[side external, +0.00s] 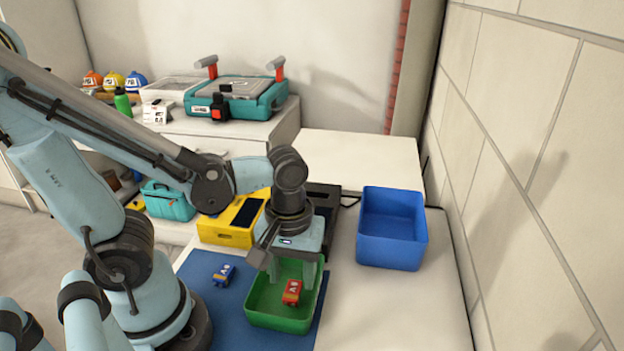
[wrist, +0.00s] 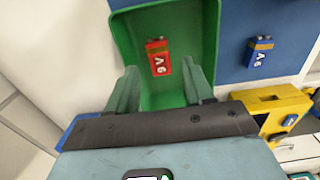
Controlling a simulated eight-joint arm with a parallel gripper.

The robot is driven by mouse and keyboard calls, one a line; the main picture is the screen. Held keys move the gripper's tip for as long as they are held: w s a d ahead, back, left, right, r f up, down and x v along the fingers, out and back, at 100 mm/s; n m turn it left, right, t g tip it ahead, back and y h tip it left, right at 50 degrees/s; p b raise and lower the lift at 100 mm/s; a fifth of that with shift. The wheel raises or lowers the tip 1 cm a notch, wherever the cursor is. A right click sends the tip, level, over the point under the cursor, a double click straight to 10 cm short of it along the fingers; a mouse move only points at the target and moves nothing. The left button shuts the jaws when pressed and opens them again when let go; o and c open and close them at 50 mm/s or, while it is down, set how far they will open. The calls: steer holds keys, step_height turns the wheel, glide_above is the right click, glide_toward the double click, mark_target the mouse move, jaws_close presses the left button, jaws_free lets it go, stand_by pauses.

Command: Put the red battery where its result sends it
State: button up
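The red battery (side external: 291,293) lies in the green bin (side external: 277,324). It also shows in the wrist view (wrist: 158,58) against the bin's green inside, with a white label. My gripper (side external: 288,273) is above the bin, pointing down. In the wrist view my gripper (wrist: 163,82) has its two fingers spread wide, with nothing held between them, and the battery shows beyond the gap. A yellow device (side external: 228,227) with a dark screen stands behind the green bin. A blue bin (side external: 391,254) stands to the right. No result can be read on the screen.
A blue battery (side external: 223,274) lies on the blue mat (side external: 202,268) left of the green bin. A teal bag (side external: 168,203) and a cabinet with a teal case (side external: 236,97) are behind. The white surface between the bins is clear; a tiled wall bounds the right.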

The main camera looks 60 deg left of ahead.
steer(key=shift+o, duration=0.2)
steer(key=shift+r, duration=0.15)
step_height(320, 180, up, 12)
stand_by(0.9)
steer(key=w+a+f+m+t, duration=0.4)
steer(key=w+m+t, duration=0.3)
steer(key=m, duration=0.2)
steer(key=shift+a, duration=0.35)
